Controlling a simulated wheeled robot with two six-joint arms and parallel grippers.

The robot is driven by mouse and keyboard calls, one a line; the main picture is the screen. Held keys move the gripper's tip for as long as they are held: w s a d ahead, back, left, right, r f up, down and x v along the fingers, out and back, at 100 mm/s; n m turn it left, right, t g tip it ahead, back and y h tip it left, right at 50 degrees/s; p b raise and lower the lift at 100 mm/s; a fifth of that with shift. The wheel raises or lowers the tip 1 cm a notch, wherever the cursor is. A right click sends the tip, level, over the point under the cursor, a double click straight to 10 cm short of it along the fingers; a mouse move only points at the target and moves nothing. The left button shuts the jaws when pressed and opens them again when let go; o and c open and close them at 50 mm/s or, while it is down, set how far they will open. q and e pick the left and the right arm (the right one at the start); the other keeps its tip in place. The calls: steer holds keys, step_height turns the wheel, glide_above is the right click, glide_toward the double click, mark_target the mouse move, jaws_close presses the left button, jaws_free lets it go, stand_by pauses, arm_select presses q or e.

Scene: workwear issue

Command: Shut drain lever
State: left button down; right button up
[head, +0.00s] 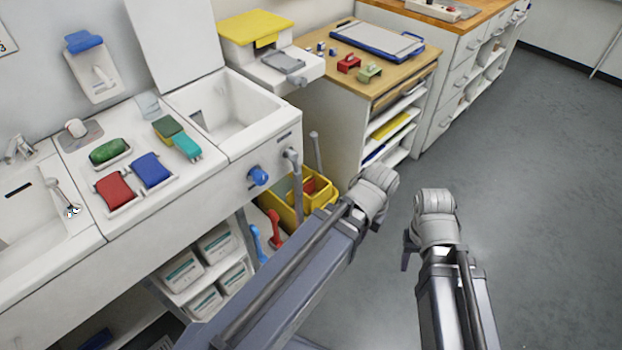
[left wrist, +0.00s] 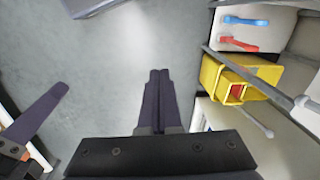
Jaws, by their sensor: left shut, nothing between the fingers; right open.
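A blue handle (head: 256,244) and a red handle (head: 274,229) show low under the sink counter, and the left wrist view shows the blue handle (left wrist: 245,21) and red handle (left wrist: 238,45) on a white panel. A grey bent pipe or lever (head: 292,160) and a blue knob (head: 258,176) are at the counter's front right. I cannot tell which is the drain lever. My left gripper (left wrist: 158,75) is shut and empty, over the floor, apart from the handles. My right gripper (head: 406,258) is open, right of the left one and clear of everything; only part of its fingers shows.
A yellow bucket (head: 290,212) stands beside the handles, with a grey rod (head: 315,152) rising near it. The white sink basin (head: 232,108) is above. Shelving (head: 385,125) stands behind. The grey floor (head: 540,200) at right is free.

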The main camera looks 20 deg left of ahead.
mark_target(294, 164)
arm_select(q)
steer(key=w+a+f+n+y+b, duration=0.1)
steer(key=w+a+f+b, duration=0.1)
steer(key=a+f+b, duration=0.35)
steer(key=w+a+f+y+b, duration=0.1)
steer(key=w+a+f+b, duration=0.15)
steer(key=f+b, duration=0.6)
steer(key=w+a+f+n+y+b, duration=0.1)
steer(key=w+a+f+b, duration=0.15)
steer(key=f+b, duration=0.5)
steer(key=w+a+r+t+y, duration=0.2)
steer(key=w+a+r+y, duration=0.3)
steer(key=w+r+y, duration=0.15)
steer(key=w+d+r+m+t+y, duration=0.1)
steer(key=w+d+r+t+y, duration=0.15)
steer(key=r, duration=0.45)
steer(key=w+d+r+t+y, duration=0.1)
steer(key=w+d+r+y, duration=0.1)
steer(key=r+y, duration=0.3)
steer(key=a, duration=1.1)
steer(key=shift+a+r+h, duration=0.3)
steer(key=shift+a, duration=0.1)
steer(key=shift+s, duration=0.1)
